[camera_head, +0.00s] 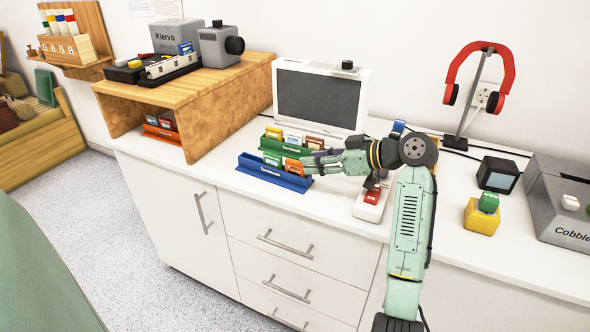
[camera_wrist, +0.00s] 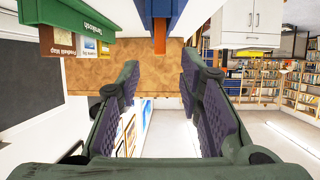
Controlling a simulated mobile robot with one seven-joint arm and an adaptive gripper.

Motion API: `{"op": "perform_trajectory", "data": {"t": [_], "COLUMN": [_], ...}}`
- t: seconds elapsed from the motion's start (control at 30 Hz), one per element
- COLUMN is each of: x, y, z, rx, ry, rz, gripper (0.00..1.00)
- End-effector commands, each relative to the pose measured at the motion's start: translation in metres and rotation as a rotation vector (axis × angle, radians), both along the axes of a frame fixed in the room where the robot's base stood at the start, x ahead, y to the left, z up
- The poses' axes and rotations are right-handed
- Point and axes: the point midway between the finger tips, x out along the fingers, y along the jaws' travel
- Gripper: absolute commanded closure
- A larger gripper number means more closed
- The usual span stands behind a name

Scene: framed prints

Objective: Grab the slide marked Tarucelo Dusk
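I cannot read Tarucelo Dusk on any slide. A blue tray (camera_head: 285,179) on the white counter holds a green slide (camera_head: 271,159) and an orange slide (camera_head: 293,165). Behind it a green tray (camera_head: 287,147) holds several slides (camera_head: 292,138). My gripper (camera_head: 318,162) is just right of the blue tray, close to the orange slide. In the wrist view, which looks inverted, my gripper (camera_wrist: 158,82) is open, with nothing between its fingers. The blue tray (camera_wrist: 150,10) and the orange slide (camera_wrist: 159,38) show beyond the fingertips, and the green tray (camera_wrist: 70,22) at upper left.
An orange tray (camera_head: 163,133) with slides sits under the wooden shelf (camera_head: 215,90) at left. A white monitor (camera_head: 320,95) stands behind the trays. A white device with a red part (camera_head: 371,203) is below my arm. A headphone stand (camera_head: 470,105) and boxes stand at right.

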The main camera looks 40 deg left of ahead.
Motion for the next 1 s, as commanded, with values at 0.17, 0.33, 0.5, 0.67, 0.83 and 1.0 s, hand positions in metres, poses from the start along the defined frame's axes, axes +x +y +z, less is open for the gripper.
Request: {"op": "perform_trajectory", "data": {"t": [0.17, 0.33, 0.5, 0.67, 0.83, 1.0], "x": [-0.004, -0.009, -0.009, -0.009, -0.009, -0.009], "y": [0.017, 0.041, 0.048, 0.048, 0.048, 0.048], "z": [-0.007, -0.016, -0.021, -0.021, -0.020, -0.020], "rx": [-0.002, -0.001, 0.000, 0.000, 0.000, 0.000], "ry": [0.003, 0.001, 0.001, 0.001, 0.001, 0.000], "rz": [0.001, 0.001, -0.001, -0.001, -0.001, -0.001], "gripper": [0.67, 0.67, 0.67, 0.69, 0.81, 0.92]}}
